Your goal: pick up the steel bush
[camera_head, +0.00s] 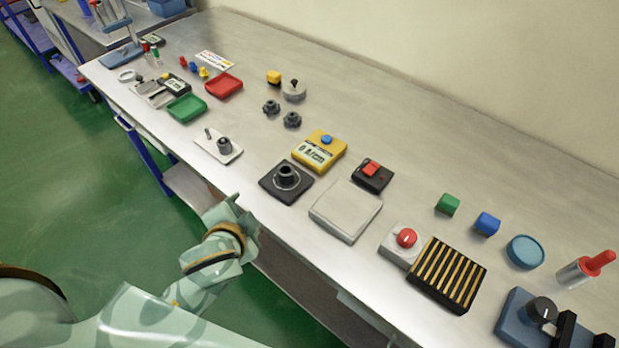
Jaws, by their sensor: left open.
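I cannot tell for sure which piece is the steel bush. A short dark grey cylinder (224,146) stands on a pale plate (232,157) near the table's front edge, beside a small dark pin. A pale ring (127,76) lies at the far left end of the table and could also be it. My left gripper (232,207) is open and empty at the front edge, nearer to me than the pale plate and apart from it. Its fingers are partly hidden by its own body. My right gripper is not in view.
A black block with a round socket (269,184) and a grey slab (331,223) lie right of the pale plate. Green (186,107) and red (223,85) trays stand to its left. The table's back strip is mostly clear.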

